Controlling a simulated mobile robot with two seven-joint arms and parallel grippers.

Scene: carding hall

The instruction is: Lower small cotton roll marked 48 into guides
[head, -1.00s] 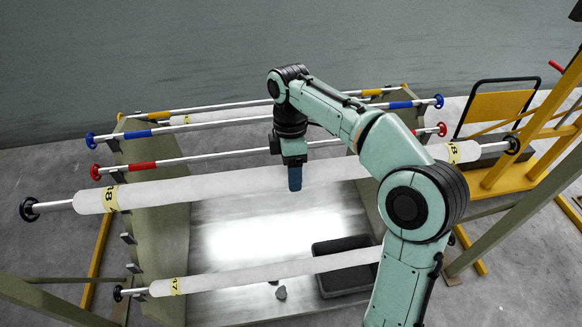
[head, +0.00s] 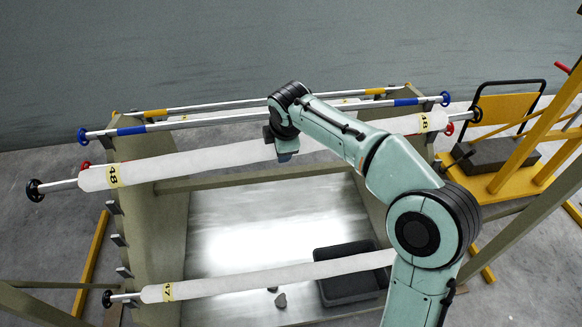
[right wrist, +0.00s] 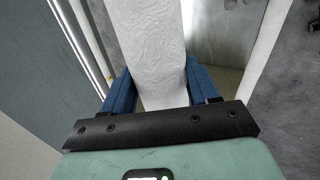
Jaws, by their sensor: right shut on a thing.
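The white cotton roll marked 48 (head: 190,166) spans the head view from left to upper right, with yellow 48 bands near both ends and dark end discs. My right gripper (head: 286,158) is shut on its middle. In the right wrist view the blue fingers stand on both sides of the roll (right wrist: 152,40). The roll appears held above the frame, tilted in the picture. Small dark guide brackets (head: 118,240) line the left side panel (head: 150,235). Whether the roll touches any guide I cannot tell. My left gripper is not in view.
A roll marked 47 (head: 260,279) lies across the front. Bars with blue (head: 131,131) and yellow (head: 155,113) bands cross the back. A black tray (head: 350,286) sits on the bright floor plate. A yellow trolley (head: 500,105) stands at right.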

